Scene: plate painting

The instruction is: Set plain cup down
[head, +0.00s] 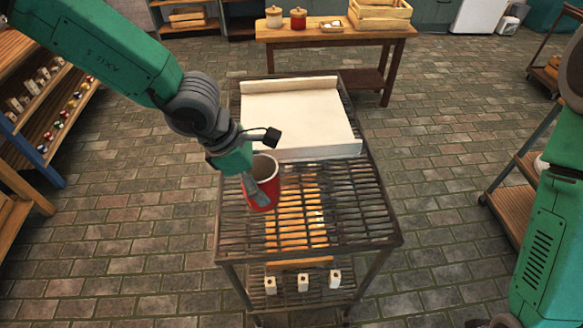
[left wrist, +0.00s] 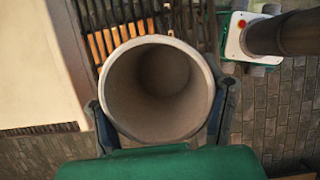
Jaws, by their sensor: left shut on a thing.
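A red cup (head: 262,172) with a pale grey inside is upright in my left gripper (head: 258,192), over the left part of the slatted metal table (head: 350,205). In the left wrist view the open mouth of the cup (left wrist: 160,88) faces the camera, with a finger of the left gripper (left wrist: 160,115) on each side of it. The gripper is shut on the cup. I cannot tell whether the base of the cup touches the slats. My right arm is at the right edge of the head view, and its gripper is out of view.
A white board or tray (head: 295,115) with raised edges covers the back of the slatted table. An orange glow shows through the middle slats. Several small white blocks (head: 303,282) are on the lower shelf. A wooden table (head: 340,32) with jars stands behind. The front-right slats are clear.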

